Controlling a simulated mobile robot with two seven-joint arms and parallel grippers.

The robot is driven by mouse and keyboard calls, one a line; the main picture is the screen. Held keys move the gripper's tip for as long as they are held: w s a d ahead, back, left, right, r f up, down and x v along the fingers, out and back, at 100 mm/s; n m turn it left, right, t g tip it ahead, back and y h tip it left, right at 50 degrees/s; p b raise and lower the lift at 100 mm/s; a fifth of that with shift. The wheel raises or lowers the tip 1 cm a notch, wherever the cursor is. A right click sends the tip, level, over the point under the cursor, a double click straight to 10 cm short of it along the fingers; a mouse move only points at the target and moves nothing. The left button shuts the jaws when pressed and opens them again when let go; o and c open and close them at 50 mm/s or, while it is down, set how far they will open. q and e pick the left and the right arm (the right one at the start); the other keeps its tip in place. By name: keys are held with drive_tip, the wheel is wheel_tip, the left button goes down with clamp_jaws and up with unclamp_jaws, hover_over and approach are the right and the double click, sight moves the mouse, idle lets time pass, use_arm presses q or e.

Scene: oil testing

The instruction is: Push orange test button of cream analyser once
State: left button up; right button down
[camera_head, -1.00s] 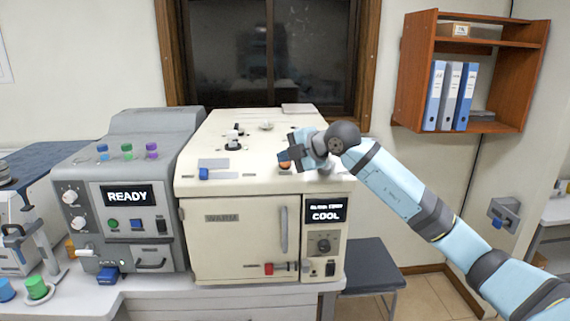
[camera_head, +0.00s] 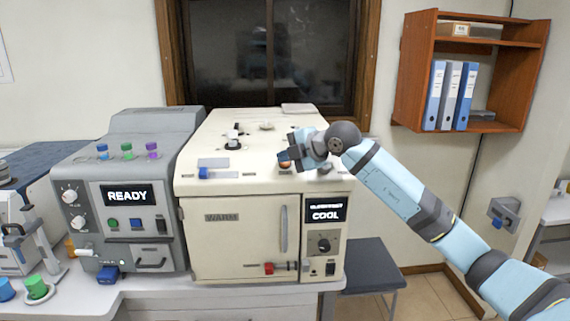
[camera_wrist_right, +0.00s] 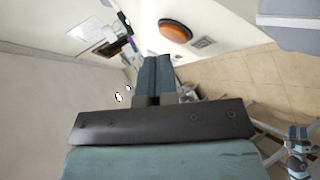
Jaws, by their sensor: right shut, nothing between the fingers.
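The cream analyser (camera_head: 208,252) stands on the bench in the middle of the head view, its small screen (camera_head: 326,215) reading COOL on the lower line. The orange test button (camera_head: 285,168) is on its top near the front right, partly covered by my gripper. It shows as an orange disc (camera_wrist_right: 175,32) in the right wrist view. My right gripper (camera_head: 284,158) is shut and empty, its fingertips right at the button in the head view. In the wrist view the fingertips (camera_wrist_right: 155,58) sit just short of the disc; whether they touch it I cannot tell. My left gripper is out of view.
A grey machine (camera_head: 115,260) with a READY screen stands close to the left of the analyser. A dark stool (camera_head: 372,255) stands to the right. A wooden shelf (camera_head: 480,126) hangs on the wall.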

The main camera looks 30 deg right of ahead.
drive_tip(key=shift+w+f, duration=0.15)
drive_tip(key=shift+f, duration=0.1)
drive_tip(key=shift+w+d+f+b, duration=0.15)
drive_tip(key=shift+w+f+b, duration=0.05)
drive_tip(key=shift+f+b, duration=0.2)
idle(0.6)
drive_tip(key=shift+s+r, duration=0.1)
drive_tip(key=shift+r, duration=0.1)
drive_tip(key=shift+s+a+r+p, duration=0.2)
drive_tip(key=shift+s+r+p, duration=0.15)
drive_tip(key=shift+r, duration=0.2)
drive_tip(key=shift+s+a+r, duration=0.1)
drive_tip(key=shift+s+r, duration=0.05)
drive_tip(key=shift+r, duration=0.2)
drive_tip(key=s+r+p, duration=0.1)
drive_tip(key=s+a+r, duration=0.1)
drive_tip(key=r, duration=0.1)
drive_tip(key=shift+s+a+r+p, duration=0.1)
drive_tip(key=shift+r+p, duration=0.1)
drive_tip(key=shift+p, duration=0.15)
idle(0.7)
